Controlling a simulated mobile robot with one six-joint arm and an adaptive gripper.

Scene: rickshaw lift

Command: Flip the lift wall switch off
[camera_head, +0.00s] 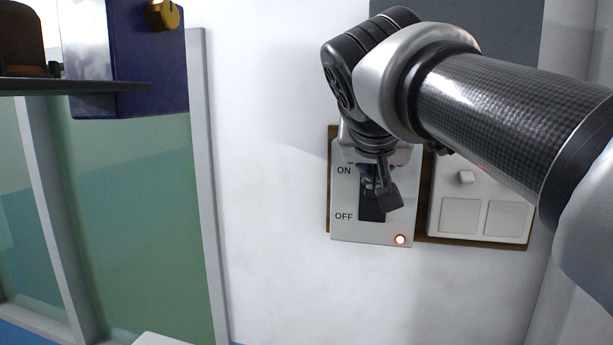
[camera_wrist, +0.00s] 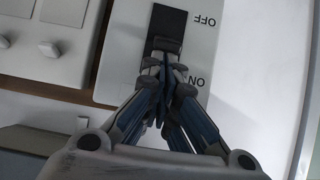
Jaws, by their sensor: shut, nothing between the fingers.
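The lift wall switch is a light grey plate (camera_head: 346,232) marked ON above and OFF below, on a brown backing board. It has a dark slot (camera_head: 371,212) and a lit red-orange lamp at its lower right. My gripper (camera_head: 384,200) is shut and empty in front of the slot, pointing down at it.
A second panel (camera_head: 510,190) with a small knob and two square buttons sits right of the switch. A dark blue box (camera_head: 130,60) with a gold knob is at upper left, above green glass panels (camera_head: 140,200). The white wall (camera_head: 270,200) left of the switch is clear.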

